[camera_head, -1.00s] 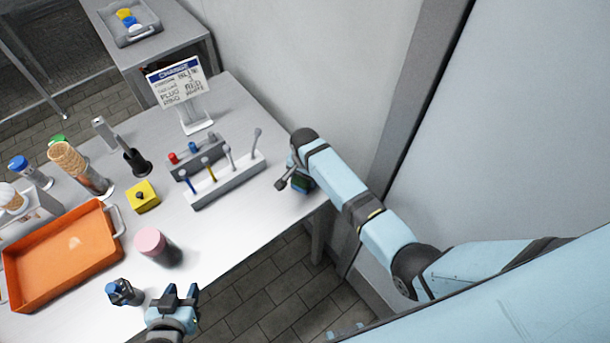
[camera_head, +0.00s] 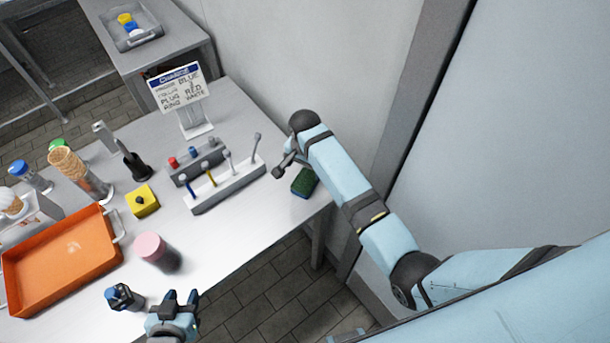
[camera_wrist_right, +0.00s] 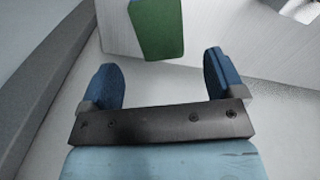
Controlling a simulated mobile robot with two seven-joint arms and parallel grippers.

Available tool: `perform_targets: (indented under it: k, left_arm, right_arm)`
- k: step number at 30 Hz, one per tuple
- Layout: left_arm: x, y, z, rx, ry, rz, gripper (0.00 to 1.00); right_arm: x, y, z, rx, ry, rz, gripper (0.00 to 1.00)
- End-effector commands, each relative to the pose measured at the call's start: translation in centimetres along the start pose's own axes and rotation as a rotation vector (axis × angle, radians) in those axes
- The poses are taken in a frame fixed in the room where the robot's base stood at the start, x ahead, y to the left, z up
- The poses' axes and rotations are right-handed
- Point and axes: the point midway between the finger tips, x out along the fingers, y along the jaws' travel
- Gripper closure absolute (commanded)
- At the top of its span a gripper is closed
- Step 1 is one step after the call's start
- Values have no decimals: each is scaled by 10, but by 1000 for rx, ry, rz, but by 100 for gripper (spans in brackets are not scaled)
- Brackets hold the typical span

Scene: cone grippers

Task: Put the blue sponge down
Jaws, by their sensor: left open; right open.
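The sponge (camera_head: 304,182) lies on the right end of the grey table, near its edge; it shows a green top and a dark bluish side. It also shows in the right wrist view as a green block (camera_wrist_right: 158,28), beyond and between the open fingers. My right gripper (camera_head: 284,168) is open and empty, above and just left of the sponge, apart from it. Both blue fingers show in the wrist view (camera_wrist_right: 160,80). My left gripper (camera_head: 180,297) is open and empty at the table's front edge, beside a dark blue-topped object.
A rack (camera_head: 225,186) with several coloured sticks stands left of the sponge. A pink cylinder (camera_head: 152,250), a yellow block (camera_head: 142,201) and an orange tray (camera_head: 63,300) are further left. A sign (camera_head: 178,88) stands behind. The wall is close on the right.

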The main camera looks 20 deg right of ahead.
Motion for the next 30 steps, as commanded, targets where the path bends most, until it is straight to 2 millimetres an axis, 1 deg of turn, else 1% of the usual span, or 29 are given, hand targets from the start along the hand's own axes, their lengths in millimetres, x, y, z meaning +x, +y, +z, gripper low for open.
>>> perform_targets:
  k: [1,3,6,9,13,14,16,17,20,21,23,24,26,27,30]
  left_arm:
    - [0,0,1,0,0,0,57]
    - [1,0,1,0,0,0,57]
    - [1,0,1,0,0,0,57]
    - [1,0,1,0,0,0,57]
    - [1,0,1,0,0,1,57]
    - [1,0,1,0,0,1,57]
    - [1,0,1,0,1,1,57]
    - [1,0,1,0,1,1,57]
    - [2,0,1,0,1,1,57]
    - [2,0,0,1,2,1,57]
    - [2,0,0,1,3,1,57]
    - [2,0,-1,1,3,1,57]
    - [2,0,-1,1,3,1,57]
    - [2,0,-1,1,3,1,57]
    - [2,0,0,1,3,1,57]
  right_arm:
    - [-10,-1,0,0,1,-4,12]
    - [-21,-1,0,0,0,-3,12]
    - [-32,0,0,0,0,-2,12]
    - [-39,0,0,0,0,-1,12]
    - [-39,2,0,-5,1,-3,12]
    - [-36,4,1,-12,4,-8,12]
    - [-24,12,5,-48,22,-35,12]
    - [-16,17,7,-72,34,-54,12]
    - [14,43,20,-196,107,-145,12]
    - [26,56,27,-261,149,-188,12]
    - [40,77,40,-365,223,-254,12]
    - [47,91,48,-435,278,-295,12]
    - [52,112,63,-539,365,-353,12]
    - [52,125,73,-606,425,-387,12]
    - [46,157,98,-757,576,-457,12]
